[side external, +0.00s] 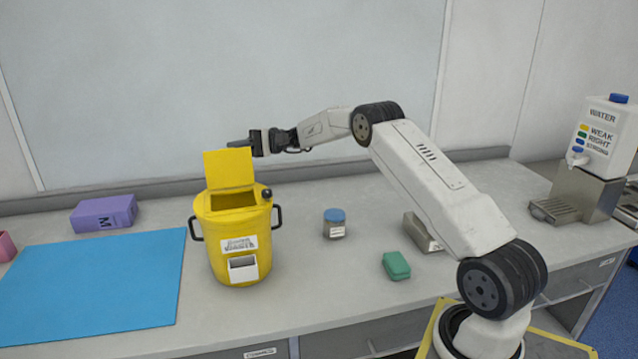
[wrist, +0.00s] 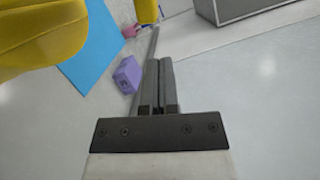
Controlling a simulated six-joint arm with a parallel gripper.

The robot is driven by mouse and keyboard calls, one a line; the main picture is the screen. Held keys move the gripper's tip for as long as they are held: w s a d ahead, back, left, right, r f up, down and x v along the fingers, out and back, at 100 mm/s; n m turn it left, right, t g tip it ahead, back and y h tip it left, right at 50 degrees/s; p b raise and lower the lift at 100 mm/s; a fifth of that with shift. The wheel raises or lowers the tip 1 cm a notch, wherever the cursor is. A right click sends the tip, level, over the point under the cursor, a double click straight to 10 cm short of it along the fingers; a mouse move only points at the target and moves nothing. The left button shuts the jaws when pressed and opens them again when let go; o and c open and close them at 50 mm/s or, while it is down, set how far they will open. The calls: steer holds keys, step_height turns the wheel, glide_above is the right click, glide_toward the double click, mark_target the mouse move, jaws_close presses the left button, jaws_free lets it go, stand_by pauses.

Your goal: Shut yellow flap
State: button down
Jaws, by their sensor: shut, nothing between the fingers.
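The yellow flap (side external: 228,169) stands raised, roughly upright, at the back of the lid of the yellow bin (side external: 233,227). The dark opening under it shows in the side view. My gripper (side external: 236,143) is shut and empty, level with the flap's top edge and seemingly behind it. I cannot tell whether it touches the flap. In the wrist view the shut fingers (wrist: 157,75) point away, with yellow parts at the upper left (wrist: 40,30) and top; which part of the bin each one is, I cannot tell.
A blue mat (side external: 95,285) and a purple box (side external: 104,214) lie left of the bin. A blue-lidded jar (side external: 335,224) and a green block (side external: 396,266) are to its right. A water dispenser (side external: 605,133) stands at the far right. The wall rises behind the counter.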

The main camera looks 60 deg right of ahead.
mark_target(229, 167)
steer(key=shift+s+a+r, duration=0.3)
steer(key=shift+s+a, duration=0.5)
steer(key=shift+s, duration=0.05)
stand_by(0.3)
steer(key=shift+s+a+r+n, duration=0.1)
steer(key=shift+r+n, duration=0.05)
steer(key=shift+n, duration=0.35)
